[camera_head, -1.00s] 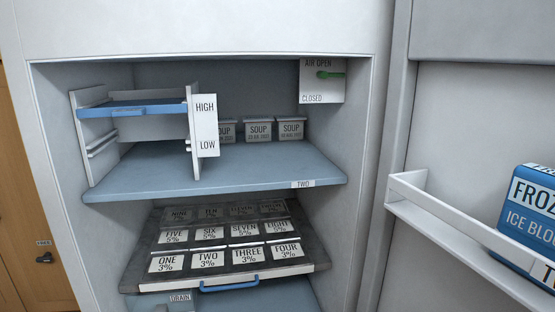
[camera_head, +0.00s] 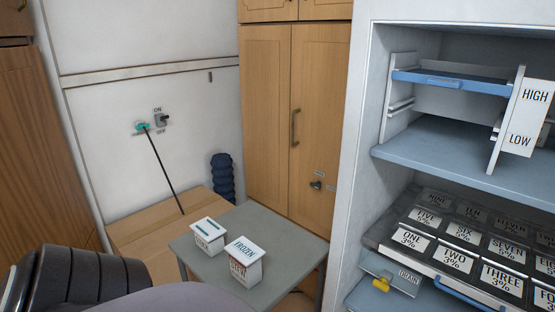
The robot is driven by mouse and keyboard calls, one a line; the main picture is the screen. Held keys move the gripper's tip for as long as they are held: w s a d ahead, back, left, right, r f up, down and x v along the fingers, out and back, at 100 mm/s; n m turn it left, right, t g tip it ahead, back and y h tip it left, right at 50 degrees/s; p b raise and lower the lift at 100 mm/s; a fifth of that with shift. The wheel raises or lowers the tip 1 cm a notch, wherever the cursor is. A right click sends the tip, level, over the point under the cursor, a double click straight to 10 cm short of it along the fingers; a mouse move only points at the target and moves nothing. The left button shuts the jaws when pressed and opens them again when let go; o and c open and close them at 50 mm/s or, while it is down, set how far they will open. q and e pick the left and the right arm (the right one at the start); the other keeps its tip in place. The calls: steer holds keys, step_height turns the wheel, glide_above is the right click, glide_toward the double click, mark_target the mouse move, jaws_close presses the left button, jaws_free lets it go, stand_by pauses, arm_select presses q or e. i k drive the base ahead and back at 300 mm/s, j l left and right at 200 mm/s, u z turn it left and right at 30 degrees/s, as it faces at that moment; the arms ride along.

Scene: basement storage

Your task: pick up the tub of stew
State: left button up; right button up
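I cannot make out any tub marked as stew in this view. A freezer or fridge cabinet stands open at the right, with a blue-grey upper shelf (camera_head: 440,160). Neither of my grippers shows.
A blue-edged sliding rack (camera_head: 450,82) with a HIGH/LOW plate (camera_head: 528,118) is in the cabinet. A drain with a yellow tap (camera_head: 381,284) sits below the tray. Wooden cupboard doors (camera_head: 270,120), a cardboard-coloured box (camera_head: 150,232) and a dark blue ribbed object (camera_head: 222,178) stand behind the table.

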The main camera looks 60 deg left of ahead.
mark_target(245, 257)
steer(key=u, duration=2)
steer(key=i+j+z, duration=0.35)
steer(key=i+j, duration=0.25)
steer(key=i, duration=0.1)
